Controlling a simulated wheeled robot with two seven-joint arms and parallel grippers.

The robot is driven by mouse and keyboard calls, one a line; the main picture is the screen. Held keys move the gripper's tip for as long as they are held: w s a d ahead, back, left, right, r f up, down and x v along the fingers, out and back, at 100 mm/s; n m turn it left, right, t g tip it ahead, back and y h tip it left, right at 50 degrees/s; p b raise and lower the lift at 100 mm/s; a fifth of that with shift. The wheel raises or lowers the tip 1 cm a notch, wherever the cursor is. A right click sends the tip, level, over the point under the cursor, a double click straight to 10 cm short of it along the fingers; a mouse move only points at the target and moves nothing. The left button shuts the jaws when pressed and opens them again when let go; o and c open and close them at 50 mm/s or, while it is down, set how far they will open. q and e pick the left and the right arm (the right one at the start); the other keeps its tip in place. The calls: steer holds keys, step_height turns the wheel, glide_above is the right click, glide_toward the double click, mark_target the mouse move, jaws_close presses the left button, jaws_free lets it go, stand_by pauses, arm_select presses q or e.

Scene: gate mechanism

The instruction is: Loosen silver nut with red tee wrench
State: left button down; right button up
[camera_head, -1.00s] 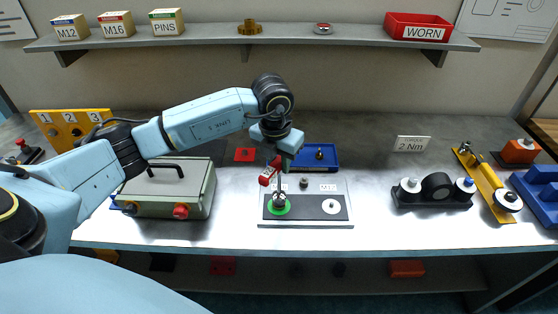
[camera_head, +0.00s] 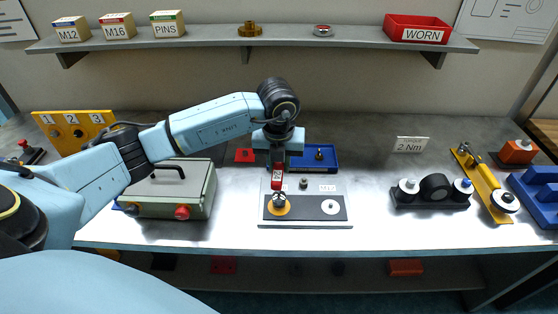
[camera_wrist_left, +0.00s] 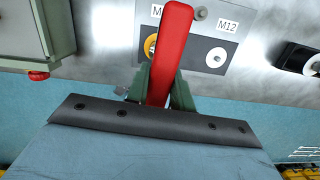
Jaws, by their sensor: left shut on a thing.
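The red tee wrench (camera_head: 277,177) is held upright in my left gripper (camera_head: 277,163), above the left station of the plate. In the left wrist view its red handle (camera_wrist_left: 170,50) lies between the green fingers of my left gripper (camera_wrist_left: 168,88), which are shut on it. The wrench's lower end is over the silver nut (camera_head: 279,201), inside an orange ring (camera_head: 285,211). Whether the socket is seated on the nut is too small to tell. The nut is mostly hidden in the left wrist view. My right gripper is out of view.
The dark plate (camera_head: 306,208) also has a white ring (camera_head: 331,207) on its right. A blue tray (camera_head: 325,152) is behind it, and a grey-green case (camera_head: 196,190) stands to the left. A black holder with wheels (camera_head: 430,200) is to the right. The table between is clear.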

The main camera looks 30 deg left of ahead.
arm_select(q)
steer(key=shift+s+f+n+p, duration=0.15)
steer(key=shift+n+p, duration=0.3)
steer(key=shift+n, duration=1.15)
steer(key=shift+r+p, duration=0.65)
steer(key=shift+r, duration=0.4)
steer(key=r+p, duration=0.1)
steer(key=r, duration=0.1)
steer(key=r+p, duration=0.2)
steer(key=shift+w+r, duration=0.2)
steer(key=shift+r, duration=0.1)
steer(key=shift+f, duration=0.1)
